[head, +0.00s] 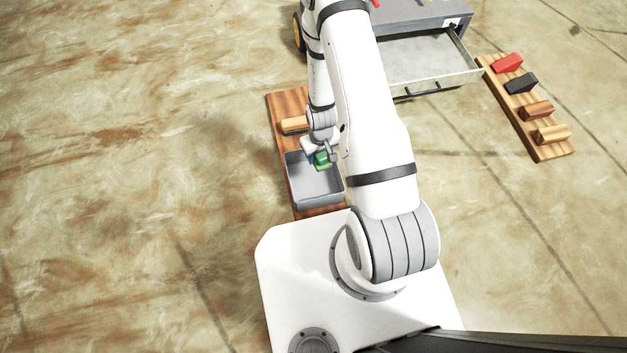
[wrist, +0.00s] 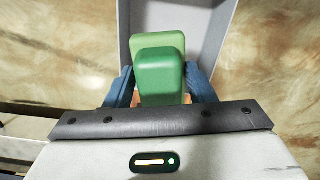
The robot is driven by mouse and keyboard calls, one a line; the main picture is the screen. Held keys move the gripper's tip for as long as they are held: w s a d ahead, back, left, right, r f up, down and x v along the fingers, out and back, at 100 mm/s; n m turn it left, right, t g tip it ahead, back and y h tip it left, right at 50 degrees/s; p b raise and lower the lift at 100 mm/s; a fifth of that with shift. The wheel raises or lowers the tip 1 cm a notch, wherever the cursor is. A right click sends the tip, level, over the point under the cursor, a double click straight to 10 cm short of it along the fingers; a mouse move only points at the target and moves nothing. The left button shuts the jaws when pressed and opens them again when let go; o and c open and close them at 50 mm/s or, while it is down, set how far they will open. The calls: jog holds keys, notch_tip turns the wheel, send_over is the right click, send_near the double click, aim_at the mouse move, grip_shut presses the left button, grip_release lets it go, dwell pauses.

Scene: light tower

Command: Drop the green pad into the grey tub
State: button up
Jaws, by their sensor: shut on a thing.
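The green pad (wrist: 160,75) is held between the two blue fingers of my gripper (wrist: 161,88) in the wrist view. It has a darker green part in front of a lighter green part. In the head view the green pad (head: 322,159) shows at the end of my arm, at the far end of the grey tub. The grey tub (head: 316,190) stands on a wooden board. In the wrist view the tub (wrist: 218,35) lies beyond the pad, partly hidden by it. The exact height of the pad over the tub cannot be told.
The wooden board (head: 285,108) also bears an orange-tan block (head: 293,124) beyond the tub. A grey cabinet with an open drawer (head: 430,62) stands at the back. A wooden rack (head: 548,151) at right holds several blocks. The floor at left is clear.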

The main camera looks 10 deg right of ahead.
notch_tip(320, 180, down, 5)
jog(key=b, duration=0.3)
jog(key=o, duration=1.2)
jog(key=shift+r, duration=0.1)
notch_tip(320, 180, up, 8)
jog(key=p, duration=0.3)
